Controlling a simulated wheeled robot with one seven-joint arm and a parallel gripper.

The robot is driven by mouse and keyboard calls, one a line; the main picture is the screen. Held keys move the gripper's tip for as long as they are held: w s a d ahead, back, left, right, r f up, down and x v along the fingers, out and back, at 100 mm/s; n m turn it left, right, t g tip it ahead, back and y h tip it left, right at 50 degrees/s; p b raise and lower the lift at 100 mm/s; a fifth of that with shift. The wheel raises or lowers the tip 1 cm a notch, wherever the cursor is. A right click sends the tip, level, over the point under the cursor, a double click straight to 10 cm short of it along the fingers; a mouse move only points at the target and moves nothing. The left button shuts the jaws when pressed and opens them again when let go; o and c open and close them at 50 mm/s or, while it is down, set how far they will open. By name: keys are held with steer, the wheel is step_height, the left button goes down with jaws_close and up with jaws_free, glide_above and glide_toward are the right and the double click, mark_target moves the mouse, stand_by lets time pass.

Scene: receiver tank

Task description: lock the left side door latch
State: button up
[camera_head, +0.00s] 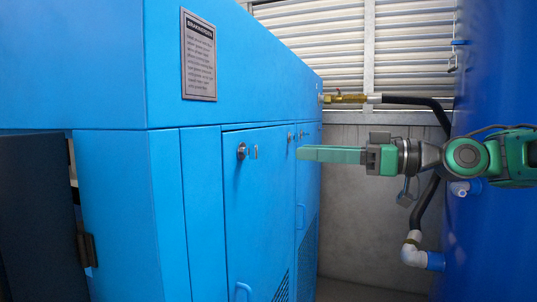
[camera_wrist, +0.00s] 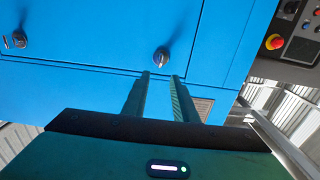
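The blue cabinet doors carry small metal latches. In the head view, one latch (camera_head: 242,151) is on the nearer door, and another (camera_head: 290,137) is farther back near the door seam. I cannot tell by name which is the left side door latch. My gripper (camera_head: 299,153) reaches in from the right, with its green fingers level and their tips close to the farther latch. In the wrist view, my gripper (camera_wrist: 160,76) is open and empty. A round latch knob (camera_wrist: 161,57) sits just beyond the fingertips, lined up with the gap, apparently not touched. Its handle looks tilted.
A second latch (camera_wrist: 18,40) shows at the left of the wrist view. A control panel with a red button (camera_wrist: 274,42) is at the right. A black hose (camera_head: 415,101) and a blue tank (camera_head: 495,75) stand right of the cabinet. A dark panel (camera_head: 38,215) is at the near left.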

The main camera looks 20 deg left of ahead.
steer(key=a, duration=1)
steer(key=shift+w+a, duration=0.25)
steer(key=shift+w, duration=0.2)
jaws_close()
